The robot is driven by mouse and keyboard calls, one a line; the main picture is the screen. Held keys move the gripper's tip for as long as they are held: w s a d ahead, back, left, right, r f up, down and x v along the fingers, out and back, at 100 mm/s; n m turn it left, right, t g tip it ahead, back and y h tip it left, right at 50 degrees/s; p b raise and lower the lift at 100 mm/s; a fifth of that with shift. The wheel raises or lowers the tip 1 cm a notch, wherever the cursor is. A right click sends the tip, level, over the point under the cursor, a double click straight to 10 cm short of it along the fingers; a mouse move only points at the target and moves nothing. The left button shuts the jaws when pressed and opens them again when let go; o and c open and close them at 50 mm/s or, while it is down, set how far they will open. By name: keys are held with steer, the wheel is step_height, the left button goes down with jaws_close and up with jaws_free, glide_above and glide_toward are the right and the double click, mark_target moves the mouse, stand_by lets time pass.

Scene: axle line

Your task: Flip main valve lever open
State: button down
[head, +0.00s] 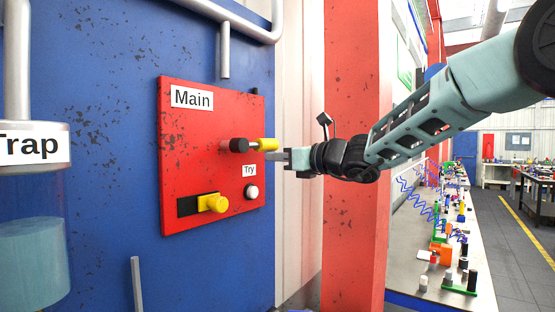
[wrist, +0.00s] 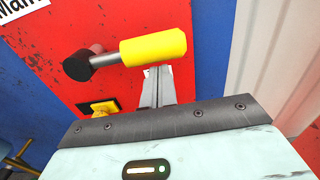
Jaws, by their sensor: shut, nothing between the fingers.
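The red panel (head: 185,150) labelled "Main" is on a blue wall. Its main valve lever (head: 265,144) has a yellow grip on a metal rod from a dark hub (head: 236,145), and points right, roughly level. In the wrist view the lever's yellow grip (wrist: 153,46) lies just beyond my fingertips. My gripper (head: 270,156) is shut and empty, with its tips just below and right of the grip. In the wrist view my gripper (wrist: 158,72) shows its fingers together under the grip; I cannot tell whether they touch it.
Lower on the panel are a yellow knob (head: 213,203) in a black slot and a white button (head: 252,192) under a "Try" label. A "Trap" vessel (head: 30,230) stands at left. A red post (head: 352,235) rises behind my arm. A cluttered bench (head: 410,270) is at right.

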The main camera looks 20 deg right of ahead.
mark_target(271, 140)
steer(key=shift+d+r+n+b, duration=0.1)
steer(key=shift+r+n+b, duration=0.4)
steer(key=shift+b, duration=0.15)
steer(key=r+n+b, duration=0.1)
steer(key=n+b, duration=0.1)
steer(key=b, duration=0.1)
steer(key=shift+w+r, duration=0.1)
steer(key=shift+r, duration=0.1)
steer(key=shift+r+n+b, duration=0.8)
steer(key=shift+n+b, duration=0.05)
steer(key=shift+n, duration=0.15)
steer(key=shift+s+a+r+n+b, duration=0.25)
steer(key=shift+r+n+b, duration=0.35)
steer(key=shift+r+n, duration=0.2)
steer(key=shift+s+a+r+n+b, duration=0.1)
steer(key=shift+a+r+n+b, duration=0.1)
steer(key=shift+r+n+b, duration=0.5)
steer(key=shift+s+a+r+n+b, duration=0.25)
steer(key=shift+r+n+b, duration=0.2)
steer(key=shift+r+n, duration=0.5)
steer(key=shift+f, duration=0.1)
steer(key=shift+w+f, duration=0.1)
steer(key=shift+f, duration=0.05)
